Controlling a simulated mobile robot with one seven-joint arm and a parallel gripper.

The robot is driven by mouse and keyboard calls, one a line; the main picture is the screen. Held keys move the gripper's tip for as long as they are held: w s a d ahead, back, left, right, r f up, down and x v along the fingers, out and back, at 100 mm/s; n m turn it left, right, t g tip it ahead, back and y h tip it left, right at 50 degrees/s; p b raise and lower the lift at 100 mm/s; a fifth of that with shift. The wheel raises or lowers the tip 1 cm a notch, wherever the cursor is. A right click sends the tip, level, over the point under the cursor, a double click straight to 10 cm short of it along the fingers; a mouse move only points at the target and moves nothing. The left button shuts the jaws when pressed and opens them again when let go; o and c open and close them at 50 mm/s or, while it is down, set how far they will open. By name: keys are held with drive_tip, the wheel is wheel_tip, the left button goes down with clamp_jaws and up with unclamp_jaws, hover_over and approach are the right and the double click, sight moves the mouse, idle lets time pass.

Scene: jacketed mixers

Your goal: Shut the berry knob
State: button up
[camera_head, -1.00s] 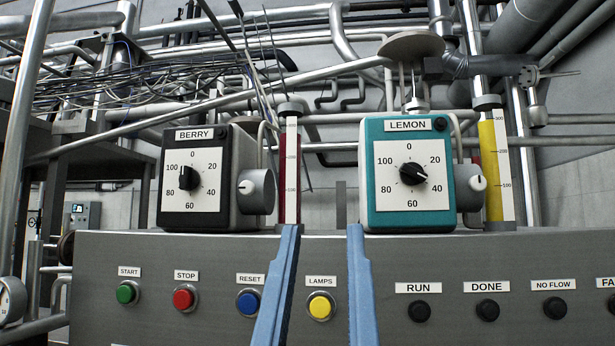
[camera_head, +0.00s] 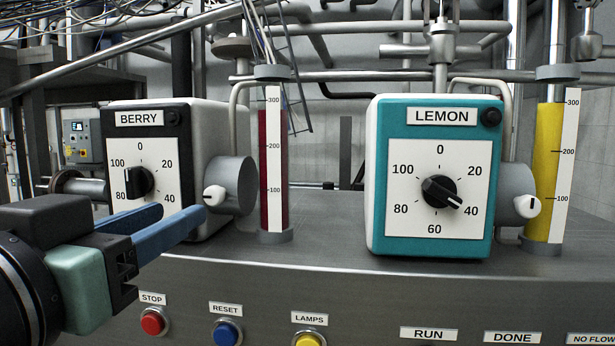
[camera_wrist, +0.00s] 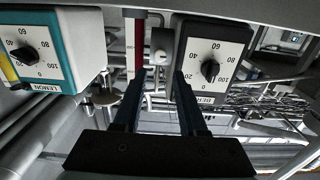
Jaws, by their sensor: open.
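The berry mixer (camera_head: 195,130) is a black-fronted box at left. Its black dial knob (camera_head: 139,182) sits on a 0–100 scale; its exact setting is unclear. On its right side, a grey cylinder (camera_head: 237,184) carries a small white knob (camera_head: 214,195). My gripper (camera_head: 182,214) is open and empty, its blue fingers pointing towards this white knob from the lower left. The fingers hide the dial's lower part. In the wrist view, upside down, the white knob (camera_wrist: 161,56) shows beyond the gap between my fingertips (camera_wrist: 158,83); contact cannot be told.
The teal lemon mixer (camera_head: 433,245) stands to the right with its own dial and white side knob (camera_head: 527,206). The berry gauge (camera_head: 274,170) with dark red liquid stands between the mixers. The console (camera_head: 330,280) has red, blue and yellow buttons on its front.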

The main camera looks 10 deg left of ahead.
sight(211, 195)
drive_tip(key=w+p, duration=0.2)
drive_tip(key=w, duration=0.4)
drive_tip(key=shift+w+d+r, duration=0.1)
drive_tip(key=shift+w+r, duration=0.05)
drive_tip(key=shift+w+p, duration=0.5)
drive_tip(key=shift+w, duration=0.35)
drive_tip(key=shift+c, duration=0.3)
clamp_jaws()
